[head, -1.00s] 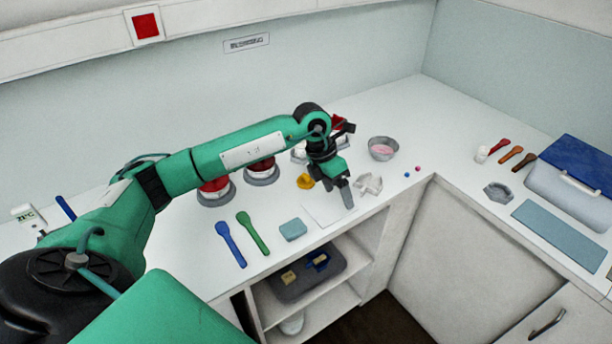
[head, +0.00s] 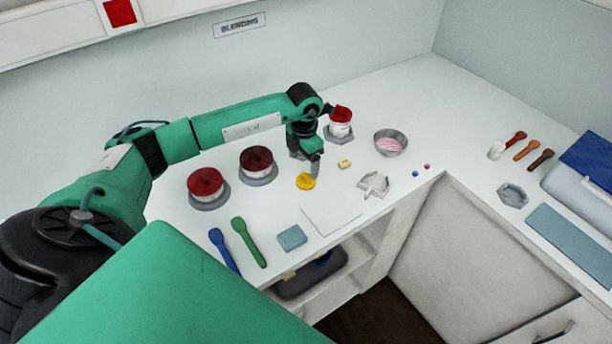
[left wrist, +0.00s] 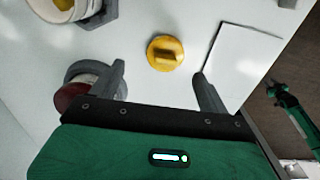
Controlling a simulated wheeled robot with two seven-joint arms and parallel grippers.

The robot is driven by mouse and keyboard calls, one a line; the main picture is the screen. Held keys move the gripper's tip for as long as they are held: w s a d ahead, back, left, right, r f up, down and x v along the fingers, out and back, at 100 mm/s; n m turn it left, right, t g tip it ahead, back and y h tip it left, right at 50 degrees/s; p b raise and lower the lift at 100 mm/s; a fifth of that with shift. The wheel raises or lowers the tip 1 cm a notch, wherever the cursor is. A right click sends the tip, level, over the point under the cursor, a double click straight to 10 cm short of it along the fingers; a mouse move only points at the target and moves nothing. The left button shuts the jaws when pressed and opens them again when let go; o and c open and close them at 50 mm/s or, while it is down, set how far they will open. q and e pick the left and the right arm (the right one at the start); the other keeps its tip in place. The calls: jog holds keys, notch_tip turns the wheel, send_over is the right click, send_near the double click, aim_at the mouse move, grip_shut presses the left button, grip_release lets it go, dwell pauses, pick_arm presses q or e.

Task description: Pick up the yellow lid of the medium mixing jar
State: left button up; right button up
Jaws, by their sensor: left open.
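The yellow lid (head: 306,182) lies flat on the white counter, with a raised bar grip on top. In the left wrist view the lid (left wrist: 165,53) is ahead of my left gripper (left wrist: 160,85), in line with the space between its spread fingers. In the head view my left gripper (head: 313,168) points down just behind and above the lid. It is open and empty. An open jar (left wrist: 62,4) with pale yellow contents stands in a grey holder at the top left of the wrist view. My arm hides that spot in the head view.
Two dark-red-lidded jars (head: 206,183) (head: 257,160) stand left of the lid. A white sheet (head: 331,206) lies in front, beside a blue-grey block (head: 292,237) and two spoons.

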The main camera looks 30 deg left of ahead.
aim_at(306, 175)
pick_arm(q)
jog(key=shift+s+d+f+p, duration=0.15)
jog(key=shift+d+f+p, duration=0.1)
jog(key=shift+f+p, duration=0.45)
notch_tip(306, 175, down, 4)
jog(key=shift+d+r+p, duration=0.15)
jog(key=shift+r+p, duration=0.1)
jog(key=shift+p, duration=0.6)
jog(key=shift+f, duration=0.45)
jog(key=c, duration=0.7)
jog(key=shift+c, duration=1.3)
pick_arm(e)
jog(key=w+r, duration=0.1)
jog(key=w+a+r, duration=0.1)
jog(key=r, duration=0.1)
jog(key=shift+w+r, duration=0.1)
jog(key=shift+r, duration=0.05)
